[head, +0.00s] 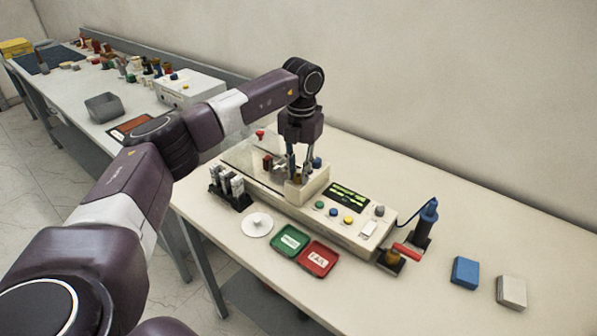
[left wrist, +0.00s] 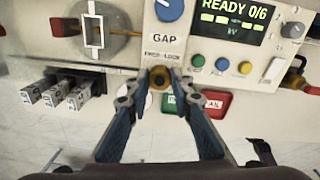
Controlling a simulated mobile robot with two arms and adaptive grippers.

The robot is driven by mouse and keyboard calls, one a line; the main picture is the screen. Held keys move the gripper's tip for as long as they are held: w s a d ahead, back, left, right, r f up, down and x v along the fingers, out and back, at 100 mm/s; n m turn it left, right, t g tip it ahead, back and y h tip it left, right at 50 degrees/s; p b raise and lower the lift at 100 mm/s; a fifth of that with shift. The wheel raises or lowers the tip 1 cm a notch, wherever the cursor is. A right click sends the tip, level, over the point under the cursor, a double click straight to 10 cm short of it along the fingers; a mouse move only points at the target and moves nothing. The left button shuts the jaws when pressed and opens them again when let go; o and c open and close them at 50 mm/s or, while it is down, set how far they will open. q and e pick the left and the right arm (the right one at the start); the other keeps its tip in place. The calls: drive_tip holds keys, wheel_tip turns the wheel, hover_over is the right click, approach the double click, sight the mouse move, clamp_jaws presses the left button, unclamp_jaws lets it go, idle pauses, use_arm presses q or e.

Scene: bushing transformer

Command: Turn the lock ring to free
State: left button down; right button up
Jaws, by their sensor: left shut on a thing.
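The lock ring (left wrist: 159,77) is a small brass-coloured ring with a dark centre, on the pale tester's front block below the FREE–LOCK label (left wrist: 161,55). My left gripper (left wrist: 160,88) has one finger on each side of it and is shut on it. In the head view my left gripper (head: 301,172) points down at the tester's raised block (head: 307,188), and its fingers largely hide the ring there. I cannot tell which way the ring is turned. My right gripper is not in view.
A blue GAP knob (left wrist: 168,9) is just behind the ring. The tester's display (left wrist: 232,18) reads READY 0/6. Green (head: 290,240) and red FAIL (head: 317,259) trays lie in front. A rack of grey-white blocks (head: 230,187) stands left.

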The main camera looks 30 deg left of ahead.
sight(300, 176)
use_arm(q)
drive_tip(key=shift+w+r, duration=0.1)
drive_tip(key=shift+r, duration=0.1)
drive_tip(key=c, duration=1.7)
unclamp_jaws()
drive_tip(key=shift+f, duration=0.1)
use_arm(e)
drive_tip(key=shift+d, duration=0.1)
use_arm(q)
wheel_tip(300, 176, up, 12)
drive_tip(key=shift+d, duration=0.15)
